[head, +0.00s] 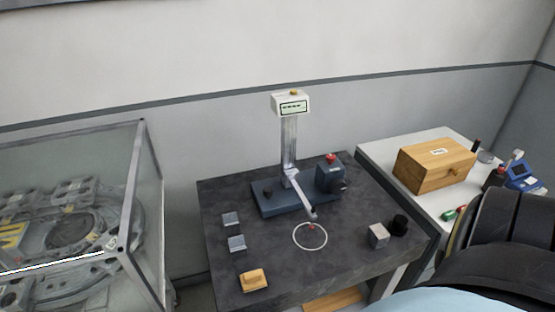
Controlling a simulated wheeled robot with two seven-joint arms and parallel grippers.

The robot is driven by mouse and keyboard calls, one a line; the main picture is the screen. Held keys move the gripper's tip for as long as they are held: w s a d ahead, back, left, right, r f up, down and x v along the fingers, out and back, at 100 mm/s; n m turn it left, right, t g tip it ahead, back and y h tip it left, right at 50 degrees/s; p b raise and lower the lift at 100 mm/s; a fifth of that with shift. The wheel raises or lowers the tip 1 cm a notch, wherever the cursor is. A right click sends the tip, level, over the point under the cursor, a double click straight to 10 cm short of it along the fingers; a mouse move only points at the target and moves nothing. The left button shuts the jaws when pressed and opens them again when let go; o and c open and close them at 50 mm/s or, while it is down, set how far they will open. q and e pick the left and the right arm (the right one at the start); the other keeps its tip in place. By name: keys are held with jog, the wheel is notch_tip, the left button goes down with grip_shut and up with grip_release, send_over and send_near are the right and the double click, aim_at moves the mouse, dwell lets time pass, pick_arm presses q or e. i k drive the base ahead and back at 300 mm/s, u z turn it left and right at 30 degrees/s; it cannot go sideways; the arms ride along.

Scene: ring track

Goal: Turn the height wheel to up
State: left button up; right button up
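A measuring stand with a blue-grey base (285,203) stands on the dark table. It has an upright metal column (289,145), a display head (291,104) on top, and a thin arm (303,196) reaching forward. On the right of the base is a dark blue box (329,172) with a red button (331,158) and a dark round wheel (338,185) on its front. A small black knob (267,192) sits on the left of the base. I cannot read which of these is marked as the height wheel, nor any up mark. Neither gripper shows in the head view.
The dark table (215,285) holds small metal blocks (236,243), a wooden block (254,280), a white ring mark (310,237), a grey cube (378,235) and a black cylinder (399,225). A glass case (150,200) stands left. A white table (385,152) with a wooden box (432,165) stands right.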

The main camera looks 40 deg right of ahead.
aim_at(338, 186)
jog(key=u, duration=1.5)
jog(key=k, duration=1.35)
jog(key=z, duration=1.6)
